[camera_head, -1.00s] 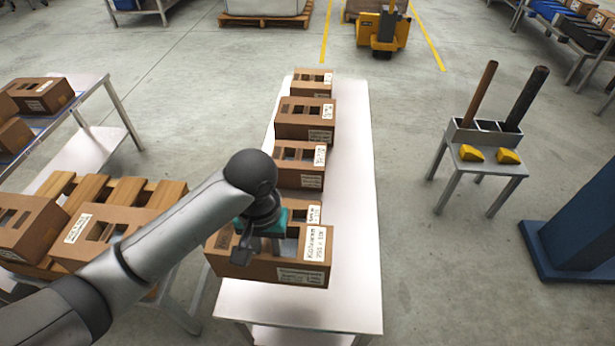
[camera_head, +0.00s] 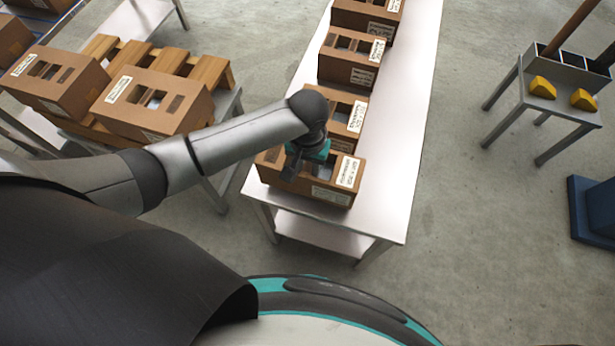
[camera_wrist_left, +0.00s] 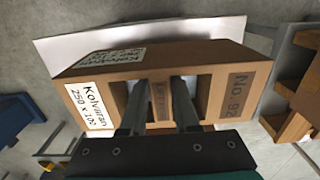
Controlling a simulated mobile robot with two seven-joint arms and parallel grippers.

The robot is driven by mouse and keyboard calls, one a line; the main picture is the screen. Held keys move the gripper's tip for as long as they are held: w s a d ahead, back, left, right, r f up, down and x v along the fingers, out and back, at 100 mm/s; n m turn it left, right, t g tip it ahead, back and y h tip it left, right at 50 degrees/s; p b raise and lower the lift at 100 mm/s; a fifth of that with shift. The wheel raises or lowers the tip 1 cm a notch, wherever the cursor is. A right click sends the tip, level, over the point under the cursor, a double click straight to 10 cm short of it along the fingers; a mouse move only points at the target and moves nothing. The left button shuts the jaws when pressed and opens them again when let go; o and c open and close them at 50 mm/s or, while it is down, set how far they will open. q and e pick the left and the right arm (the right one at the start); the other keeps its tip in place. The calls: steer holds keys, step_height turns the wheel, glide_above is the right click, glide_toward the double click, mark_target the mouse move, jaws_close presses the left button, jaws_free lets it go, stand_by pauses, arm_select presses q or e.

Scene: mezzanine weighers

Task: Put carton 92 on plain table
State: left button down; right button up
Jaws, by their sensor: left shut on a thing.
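Carton 92 (camera_head: 341,184) is a brown cardboard box with slots in its top and white labels. It is at the near end of a plain white-topped table (camera_head: 405,165), the nearest in a row of cartons. In the left wrist view its side reads "No 92" (camera_wrist_left: 238,92). My left gripper (camera_wrist_left: 160,108) is shut on the carton, its fingers in the slots on both sides of a cardboard strip. In the head view my left gripper (camera_head: 297,170) hides part of the carton's top. I cannot tell whether the carton's base touches the tabletop.
Another carton (camera_head: 343,112) stands close behind, with more beyond it. Two cartons (camera_head: 150,98) sit on a wooden pallet (camera_head: 210,68) at left. A small stand with yellow blocks (camera_head: 541,87) and a blue column base (camera_head: 596,208) are at right. The table's right strip is bare.

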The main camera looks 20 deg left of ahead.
arm_select(q)
step_height(320, 180, down, 4)
steer(key=shift+f+b, duration=0.1)
steer(key=shift+b, duration=0.65)
steer(key=c, duration=1.1)
jaws_free()
steer(key=o, duration=0.5)
steer(key=shift+c, duration=0.2)
step_height(320, 180, up, 12)
steer(key=p, duration=0.4)
